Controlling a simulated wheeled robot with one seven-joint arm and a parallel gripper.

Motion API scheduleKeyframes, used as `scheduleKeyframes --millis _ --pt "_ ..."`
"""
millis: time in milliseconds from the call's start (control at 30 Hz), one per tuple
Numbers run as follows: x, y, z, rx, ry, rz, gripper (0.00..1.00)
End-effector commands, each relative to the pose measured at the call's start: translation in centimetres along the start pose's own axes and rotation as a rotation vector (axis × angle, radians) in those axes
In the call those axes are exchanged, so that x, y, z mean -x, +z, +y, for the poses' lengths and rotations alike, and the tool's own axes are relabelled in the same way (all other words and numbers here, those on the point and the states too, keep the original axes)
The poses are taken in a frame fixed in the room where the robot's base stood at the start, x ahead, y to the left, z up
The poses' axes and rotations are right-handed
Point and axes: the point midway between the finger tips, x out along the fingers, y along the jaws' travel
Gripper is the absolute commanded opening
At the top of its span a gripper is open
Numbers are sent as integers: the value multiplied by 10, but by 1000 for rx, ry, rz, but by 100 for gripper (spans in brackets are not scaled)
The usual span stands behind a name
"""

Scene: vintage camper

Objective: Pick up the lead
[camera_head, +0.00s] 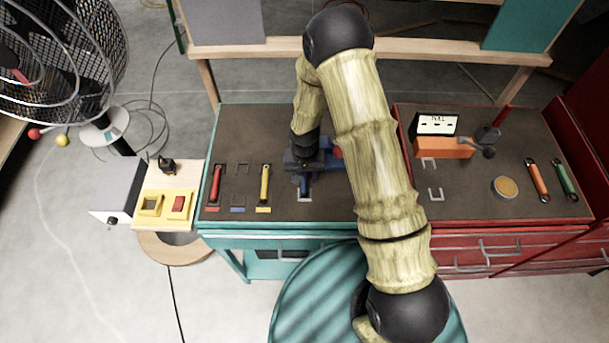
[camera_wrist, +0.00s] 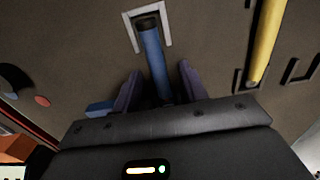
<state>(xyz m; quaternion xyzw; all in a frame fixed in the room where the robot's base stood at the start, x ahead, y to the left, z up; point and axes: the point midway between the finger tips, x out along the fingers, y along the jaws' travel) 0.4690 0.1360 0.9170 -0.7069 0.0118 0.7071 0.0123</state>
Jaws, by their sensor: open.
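Several coloured leads lie on the dark bench tops. A blue lead (camera_wrist: 153,55) shows in the wrist view, with its dark end inside a pale U-shaped mark. My gripper (camera_wrist: 160,70) is open, with one finger on each side of the blue lead's near part. I cannot tell whether the fingers touch it. In the head view the blue lead's end (camera_head: 304,184) shows just below my gripper (camera_head: 305,167), and the rest is hidden by it. A yellow lead (camera_head: 265,182) and a red lead (camera_head: 215,183) lie to the left. The yellow one also shows in the wrist view (camera_wrist: 266,40).
An orange lead (camera_head: 537,180) and a green lead (camera_head: 564,180) lie on the right bench, with an orange box (camera_head: 443,147) and a round tin (camera_head: 505,187). A switch board (camera_head: 165,203) stands left of the teal bench, below a fan (camera_head: 55,70).

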Motion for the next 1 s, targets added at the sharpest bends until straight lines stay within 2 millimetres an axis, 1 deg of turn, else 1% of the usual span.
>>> scheduleKeyframes --millis 400,433,633,667,1000 --pt "0 0 0 -1 0 0 43" --pt "0 0 1 -2 0 0 41" --pt "0 0 0 -1 0 -1 2" --pt "0 0 0 0 0 -1 0" --pt "2 0 -2 4 0 0 0"
